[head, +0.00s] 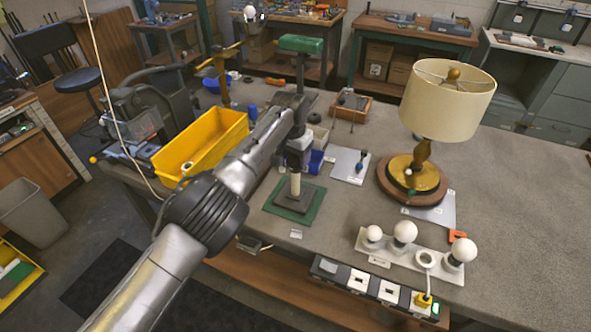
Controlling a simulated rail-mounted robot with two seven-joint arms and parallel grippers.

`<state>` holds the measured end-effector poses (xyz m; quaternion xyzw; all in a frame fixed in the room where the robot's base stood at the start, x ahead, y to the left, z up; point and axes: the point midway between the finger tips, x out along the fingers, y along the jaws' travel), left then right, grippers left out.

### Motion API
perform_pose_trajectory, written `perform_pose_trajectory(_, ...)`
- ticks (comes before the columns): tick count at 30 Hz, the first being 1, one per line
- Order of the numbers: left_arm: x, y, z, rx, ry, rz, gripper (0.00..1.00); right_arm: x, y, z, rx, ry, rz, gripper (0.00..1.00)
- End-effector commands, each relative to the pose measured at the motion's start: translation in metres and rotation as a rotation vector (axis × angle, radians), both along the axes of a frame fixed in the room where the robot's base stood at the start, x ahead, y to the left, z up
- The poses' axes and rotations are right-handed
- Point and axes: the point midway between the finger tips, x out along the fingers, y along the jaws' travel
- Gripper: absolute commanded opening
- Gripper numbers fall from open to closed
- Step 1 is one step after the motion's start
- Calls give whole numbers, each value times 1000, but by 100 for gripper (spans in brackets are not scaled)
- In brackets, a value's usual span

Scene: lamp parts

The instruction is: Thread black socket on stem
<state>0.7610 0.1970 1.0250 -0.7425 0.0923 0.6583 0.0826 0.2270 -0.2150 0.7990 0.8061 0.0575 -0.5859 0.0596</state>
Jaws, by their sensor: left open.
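My left gripper (297,162) points down directly above a pale upright stem (295,186) and is open. The stem stands on a dark square base (308,197) on a green mat (274,209). The fingertips are close around or just over the top of the stem; the view is too small to tell whether they touch it. I cannot make out the black socket clearly; dark parts around the stem top blend with the gripper. My right gripper is not in view.
A lamp with a cream shade (447,98) stands to the right. A white bulb holder (393,257) with several bulbs is at the front right, by a power strip (365,283). A yellow bin (202,147) is at the left. The table's right side (530,215) is clear.

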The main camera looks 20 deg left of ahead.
Motion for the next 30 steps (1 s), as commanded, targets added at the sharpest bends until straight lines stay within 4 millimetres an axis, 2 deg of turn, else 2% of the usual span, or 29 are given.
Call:
perform_pose_trajectory(13, 0, -1, 2, -2, 0, 23, 62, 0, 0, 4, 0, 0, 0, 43)
perform_pose_trajectory(18, 0, -2, 4, -2, -1, 106, 62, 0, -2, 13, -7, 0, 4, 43)
perform_pose_trajectory(20, 0, -3, 3, -3, -1, 205, 62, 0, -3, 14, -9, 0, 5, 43)
perform_pose_trajectory(22, 0, -3, -1, -2, -2, 309, 62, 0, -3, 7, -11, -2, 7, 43)
perform_pose_trajectory(30, 0, -3, -1, -1, -2, 422, 62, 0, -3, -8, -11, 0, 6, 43)
